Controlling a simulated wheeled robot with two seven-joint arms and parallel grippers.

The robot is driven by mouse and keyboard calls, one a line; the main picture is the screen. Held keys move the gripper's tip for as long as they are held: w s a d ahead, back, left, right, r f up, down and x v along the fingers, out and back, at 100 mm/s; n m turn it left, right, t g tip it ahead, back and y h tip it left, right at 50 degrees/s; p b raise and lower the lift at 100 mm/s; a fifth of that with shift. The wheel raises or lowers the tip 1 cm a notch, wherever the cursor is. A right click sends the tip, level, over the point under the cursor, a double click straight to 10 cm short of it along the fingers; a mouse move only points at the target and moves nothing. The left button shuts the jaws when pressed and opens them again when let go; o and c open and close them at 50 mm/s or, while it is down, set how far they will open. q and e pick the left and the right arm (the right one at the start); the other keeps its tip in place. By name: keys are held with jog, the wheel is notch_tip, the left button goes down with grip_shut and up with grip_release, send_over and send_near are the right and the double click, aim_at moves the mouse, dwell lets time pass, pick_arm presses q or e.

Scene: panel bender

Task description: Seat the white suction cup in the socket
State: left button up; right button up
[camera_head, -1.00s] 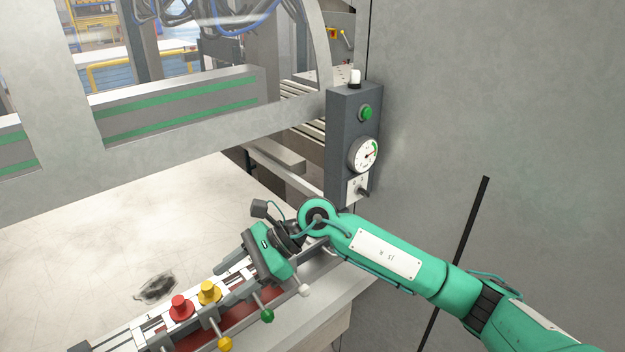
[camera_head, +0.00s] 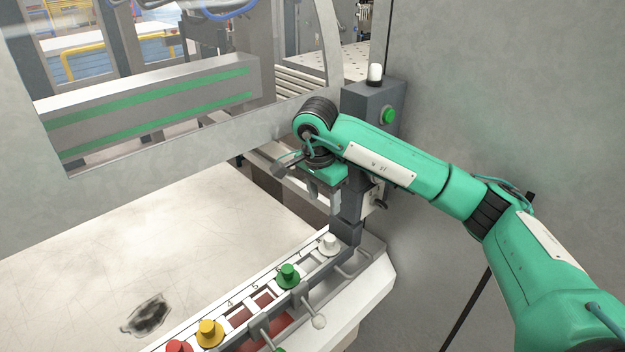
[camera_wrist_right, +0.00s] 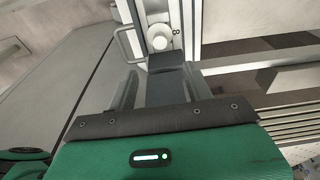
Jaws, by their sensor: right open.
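The white suction cup (camera_head: 328,244) stands upright at the far right end of the socket rail (camera_head: 262,290), apart from my gripper. In the right wrist view the white cup (camera_wrist_right: 160,39) sits beside a mark that reads 8, just beyond the gripper. Whether it is fully down in its socket I cannot tell. My right gripper (camera_head: 323,197) is open and empty, its fingers pointing down above and a little behind the white cup. Its two dark fingers (camera_wrist_right: 162,88) show apart in the wrist view. My left gripper is not in view.
Green (camera_head: 288,276), yellow (camera_head: 210,334) and red (camera_head: 178,346) cups stand along the rail. Front levers include a white-ended one (camera_head: 319,321). A grey control post (camera_head: 372,100) stands close behind my right gripper. The table (camera_head: 150,250) left of the rail is mostly clear.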

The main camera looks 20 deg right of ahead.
jog(key=p, duration=0.2)
send_over(330, 237)
jog(key=a, duration=0.1)
jog(key=f, duration=0.7)
jog(key=shift+s+a, duration=0.15)
jog(key=shift+s, duration=0.15)
jog(key=f, duration=0.1)
jog(key=f+p, duration=0.1)
jog(key=f, duration=0.1)
jog(key=f+p, duration=0.1)
jog(key=shift+w+d+f, duration=0.15)
jog(key=shift+d+f, duration=0.2)
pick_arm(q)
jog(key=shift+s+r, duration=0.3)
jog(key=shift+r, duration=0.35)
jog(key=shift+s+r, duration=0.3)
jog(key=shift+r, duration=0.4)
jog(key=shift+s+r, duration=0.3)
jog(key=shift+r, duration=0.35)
pick_arm(e)
jog(key=shift+f, duration=0.65)
jog(key=shift+d, duration=0.1)
jog(key=c, duration=1.1)
pick_arm(q)
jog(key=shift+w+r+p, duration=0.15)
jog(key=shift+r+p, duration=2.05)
jog(key=shift+p, duration=0.05)
pick_arm(e)
jog(key=shift+r, duration=5.55)
